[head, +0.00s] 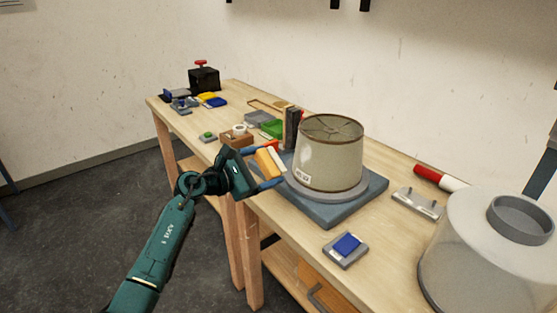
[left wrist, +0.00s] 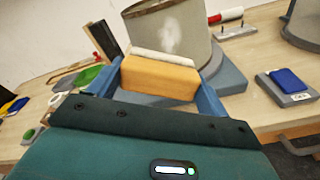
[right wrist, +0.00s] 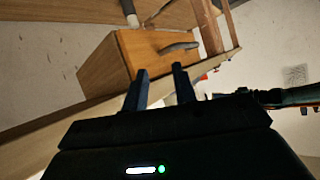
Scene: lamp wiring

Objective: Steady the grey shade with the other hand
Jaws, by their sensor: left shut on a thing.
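A grey-beige lampshade (head: 325,160) stands upright on a blue-grey square base (head: 338,214) at the middle of the bench, with wire spokes across its top and a small label low on its side. My left gripper (head: 268,164) is shut on an orange-brown block with a pale edge (left wrist: 158,78), held close beside the shade's lower left side. In the left wrist view the pale edge overlaps the shade (left wrist: 172,33); I cannot tell whether it touches. My right gripper (right wrist: 160,88) shows only in its wrist view, open and empty, facing a wooden drawer unit (right wrist: 150,58).
A large pale shade with a grey collar (head: 478,250) stands at the right front. A blue-topped pad (head: 346,247), a metal bracket (head: 416,203) and a red-and-white roll (head: 438,178) lie nearby. Small parts and a black box (head: 204,79) crowd the bench's far left.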

